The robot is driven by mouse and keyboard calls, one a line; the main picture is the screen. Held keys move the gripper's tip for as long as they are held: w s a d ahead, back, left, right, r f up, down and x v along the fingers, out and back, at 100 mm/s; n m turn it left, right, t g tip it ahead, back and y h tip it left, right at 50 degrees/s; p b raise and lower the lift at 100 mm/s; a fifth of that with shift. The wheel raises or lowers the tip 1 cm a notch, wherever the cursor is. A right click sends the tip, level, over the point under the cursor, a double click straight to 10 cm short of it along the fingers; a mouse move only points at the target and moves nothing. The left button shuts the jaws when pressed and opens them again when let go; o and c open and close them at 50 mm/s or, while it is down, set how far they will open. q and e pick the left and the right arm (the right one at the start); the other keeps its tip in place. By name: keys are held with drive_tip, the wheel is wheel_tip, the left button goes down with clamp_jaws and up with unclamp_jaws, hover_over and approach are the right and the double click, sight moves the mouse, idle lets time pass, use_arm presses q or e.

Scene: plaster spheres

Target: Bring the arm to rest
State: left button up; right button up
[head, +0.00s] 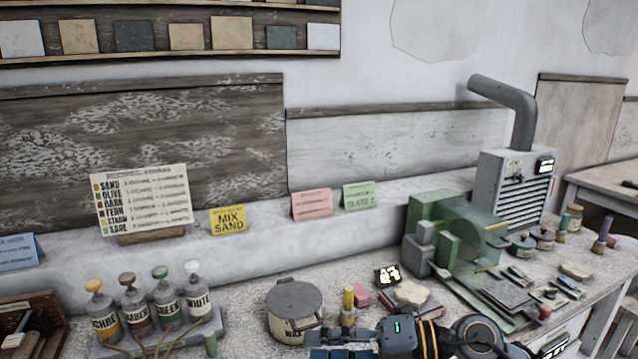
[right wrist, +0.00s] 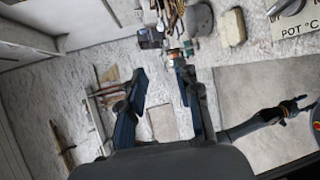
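My right arm lies low along the bottom edge in the head view. Its dark gripper (head: 335,348) points left there, in front of the workbench's near side, and is partly cut off by the frame. In the right wrist view the two blue-black fingers of the right gripper (right wrist: 163,75) stand apart with nothing held between them. Speckled bench or floor surface shows beyond the fingers. My left gripper is not seen in the head view. A dark jointed part (right wrist: 270,117) reaches in at the right of the wrist view; I cannot tell what it is.
A grey lidded pot (head: 294,305) stands just behind the right gripper. Several labelled bottles (head: 165,300) stand left of it. A green machine (head: 455,235) with small jars and tools around it fills the bench's right side. A yellow card (head: 229,221) stands at the back.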

drive_tip(key=w+d+r+m+t+h, duration=0.1)
drive_tip(key=w+d+r+m+t, duration=0.15)
drive_tip(key=m+t, duration=0.6)
drive_tip(key=w+d+r+m+t+h, duration=0.1)
drive_tip(key=d+r+m+t, duration=0.3)
drive_tip(key=m+t, duration=0.45)
drive_tip(key=s+d+f+m+g+h, duration=0.2)
drive_tip(key=d+f+m+h, duration=0.45)
drive_tip(key=f, duration=0.25)
drive_tip(key=s+d+f+m+g+h, duration=0.1)
drive_tip(key=d+f+m+g+h, duration=0.1)
drive_tip(key=d+f+m+h, duration=0.55)
drive_tip(key=s+a+f+m+g, duration=0.1)
drive_tip(key=s+f+m+g, duration=0.1)
drive_tip(key=s+f+g, duration=0.7)
drive_tip(key=s+f+m+g, duration=0.1)
drive_tip(key=s+f+g, duration=0.1)
drive_tip(key=s+f, duration=0.85)
drive_tip(key=s+f+g, duration=0.1)
drive_tip(key=s+f, duration=0.2)
drive_tip(key=f, duration=1)
drive_tip(key=s+f+g, duration=0.1)
drive_tip(key=s+f, duration=0.2)
drive_tip(key=f, duration=0.9)
drive_tip(key=s+d+f+g, duration=0.1)
drive_tip(key=s+d+f, duration=0.2)
drive_tip(key=s+f, duration=1.1)
drive_tip(key=shift+s+f, duration=0.25)
drive_tip(key=shift+s, duration=0.5)
